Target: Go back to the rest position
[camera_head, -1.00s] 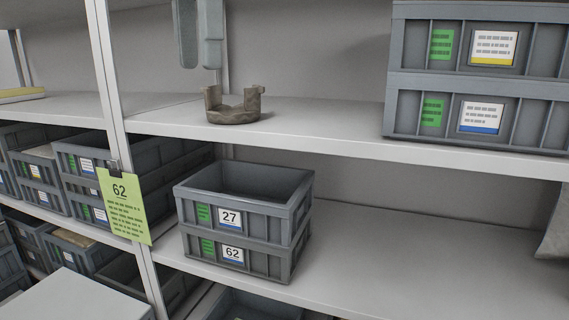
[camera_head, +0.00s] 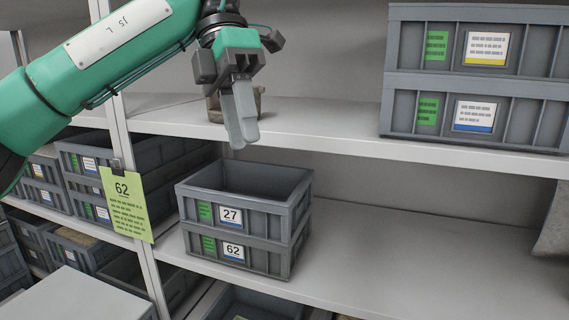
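My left arm comes in from the upper left, in front of the shelf. Its gripper (camera_head: 241,138) points down with its two pale grey fingers close together, no gap showing and nothing seen between them. A brown broken ring-shaped sherd piece (camera_head: 215,108) stands on the upper shelf, mostly hidden behind the gripper. My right gripper is not in view.
Crate 27 sits on crate 62 (camera_head: 262,262) on the lower shelf (camera_head: 400,270). Two stacked crates (camera_head: 455,106) stand at the upper right. A green tag 62 (camera_head: 125,205) hangs on the upright. A grey object (camera_head: 553,228) is cut off at the right edge.

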